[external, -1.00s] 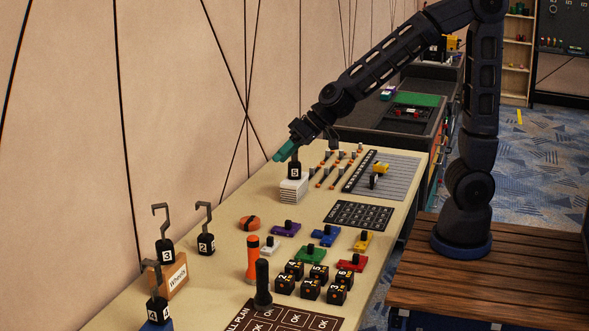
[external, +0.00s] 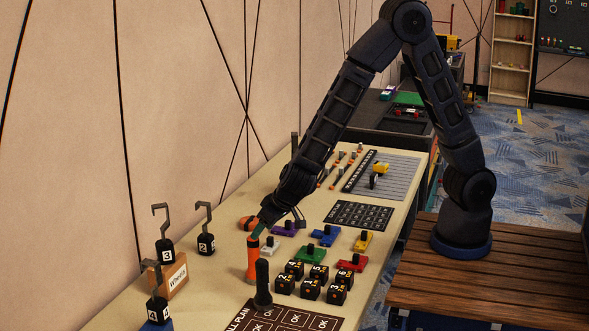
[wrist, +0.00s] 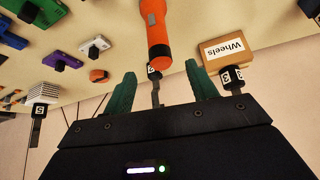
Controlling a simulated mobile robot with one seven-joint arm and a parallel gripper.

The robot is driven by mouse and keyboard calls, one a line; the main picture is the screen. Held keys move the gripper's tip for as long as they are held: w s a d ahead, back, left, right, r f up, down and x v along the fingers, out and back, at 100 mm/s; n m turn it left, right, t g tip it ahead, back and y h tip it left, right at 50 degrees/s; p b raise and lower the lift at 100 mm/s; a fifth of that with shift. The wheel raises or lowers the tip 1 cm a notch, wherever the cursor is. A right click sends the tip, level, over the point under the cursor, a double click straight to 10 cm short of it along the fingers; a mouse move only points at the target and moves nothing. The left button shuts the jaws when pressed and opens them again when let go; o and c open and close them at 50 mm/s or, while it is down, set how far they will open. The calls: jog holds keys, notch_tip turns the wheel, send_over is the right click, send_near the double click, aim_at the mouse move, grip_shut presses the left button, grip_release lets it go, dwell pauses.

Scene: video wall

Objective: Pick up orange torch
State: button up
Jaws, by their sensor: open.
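Whether a finger touches the torch I cannot tell.
A black torch (external: 263,284) stands close in front of the orange one. Numbered black cubes (external: 310,288) and coloured blocks with knobs (external: 325,235) lie to the right. Hooked weights (external: 206,243) and a "Wheels" box (external: 177,277) stand to the left, near the wall.

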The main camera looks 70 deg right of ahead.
aim_at(250, 246)
jog(key=shift+x, duration=4.85)
jog(key=shift+w, duration=0.1)
grip_shut()
